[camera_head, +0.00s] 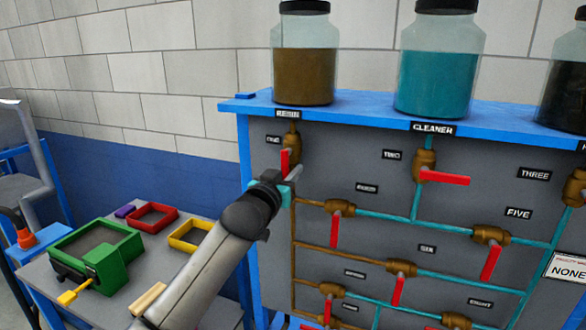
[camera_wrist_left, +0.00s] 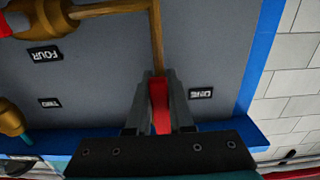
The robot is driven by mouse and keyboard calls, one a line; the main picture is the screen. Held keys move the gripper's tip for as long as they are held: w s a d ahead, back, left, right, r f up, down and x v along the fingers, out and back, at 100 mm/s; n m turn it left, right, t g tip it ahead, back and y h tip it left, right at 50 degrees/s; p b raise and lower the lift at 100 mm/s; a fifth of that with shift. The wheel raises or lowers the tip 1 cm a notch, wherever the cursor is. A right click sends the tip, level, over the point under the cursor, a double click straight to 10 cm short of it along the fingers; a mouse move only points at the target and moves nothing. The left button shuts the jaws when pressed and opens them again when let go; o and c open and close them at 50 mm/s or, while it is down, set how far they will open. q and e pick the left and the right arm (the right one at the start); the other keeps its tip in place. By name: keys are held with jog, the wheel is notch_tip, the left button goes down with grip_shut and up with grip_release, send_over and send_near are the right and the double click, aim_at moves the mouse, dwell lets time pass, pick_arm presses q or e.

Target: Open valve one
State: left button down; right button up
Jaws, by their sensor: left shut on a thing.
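Valve one is a brass valve (camera_head: 291,142) at the top left of the grey panel, under the brown jar. Its red handle (camera_head: 285,161) hangs roughly straight down, in line with the vertical pipe. My left gripper (camera_head: 292,177) is at this handle and shut on it. In the left wrist view the red handle (camera_wrist_left: 160,106) sits between the two fingers, close by the "ONE" label (camera_wrist_left: 201,93). The gripper hides the handle's lower part and some of the valve. My right gripper is not in view.
Valve two (camera_head: 424,165), with its red handle pointing right, is to the right. Several more valves and pipes lie below. Jars stand on the blue shelf (camera_head: 365,114). A side table (camera_head: 107,301) with green, red and yellow trays is at the left, behind my left arm.

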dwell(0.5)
pick_arm(q)
jog(key=c, duration=0.8)
grip_release()
jog(key=shift+a, duration=0.1)
jog(key=b+v, duration=0.1)
jog(key=v, duration=1.4)
jog(key=shift+b, duration=0.4)
